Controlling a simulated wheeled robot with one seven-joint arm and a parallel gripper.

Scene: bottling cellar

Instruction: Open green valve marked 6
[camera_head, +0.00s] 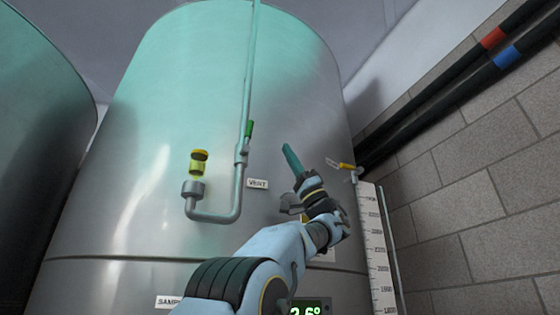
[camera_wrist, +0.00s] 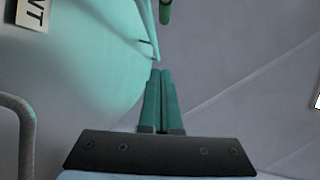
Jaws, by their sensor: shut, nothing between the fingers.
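A small green valve handle (camera_head: 249,129) sits on the thin vertical pipe in front of the steel tank, above a white VENT label (camera_head: 257,183). I cannot make out a 6 on it. My gripper (camera_head: 287,149) is to the right of the handle and slightly lower in the head view, with its teal fingers shut and empty. In the wrist view, the gripper (camera_wrist: 161,73) points toward a green piece (camera_wrist: 165,13) at the top edge, apparently the handle, with a gap between them. Part of the VENT label (camera_wrist: 33,12) shows at upper left there.
A yellow-handled tap (camera_head: 341,165) and a level scale (camera_head: 377,250) stand right of my gripper. Dark pipes (camera_head: 450,85) run along the block wall. A second tank (camera_head: 40,120) is at left.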

